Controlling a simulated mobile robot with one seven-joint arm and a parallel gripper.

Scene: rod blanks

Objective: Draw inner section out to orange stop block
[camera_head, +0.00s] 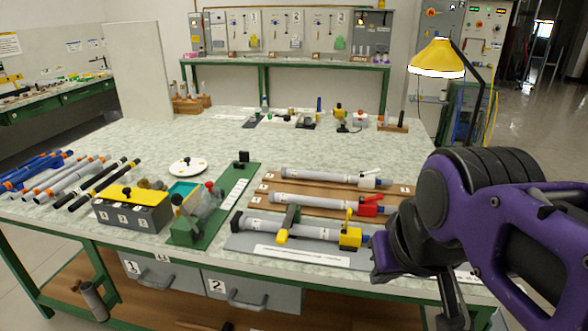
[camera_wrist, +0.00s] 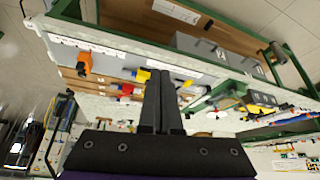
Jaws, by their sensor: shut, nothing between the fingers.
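The front telescoping tube (camera_head: 268,226) is grey and lies on a grey plate (camera_head: 245,243), under a green clamp with a yellow handle (camera_head: 283,237). A yellow collar with an upright lever (camera_head: 350,236) sits at its right end; it also shows in the wrist view (camera_wrist: 142,76). A short blue end of the inner section (camera_head: 365,238) shows right of the collar. The orange stop block (camera_wrist: 82,62) stands left of the collar in the wrist view; my arm seems to hide it in the head view. My gripper (camera_wrist: 165,73) is shut and empty, apart from the tube.
A green fixture (camera_head: 215,205) and a grey box (camera_head: 132,212) stand left. A yellow lamp (camera_head: 437,60) stands behind my arm.

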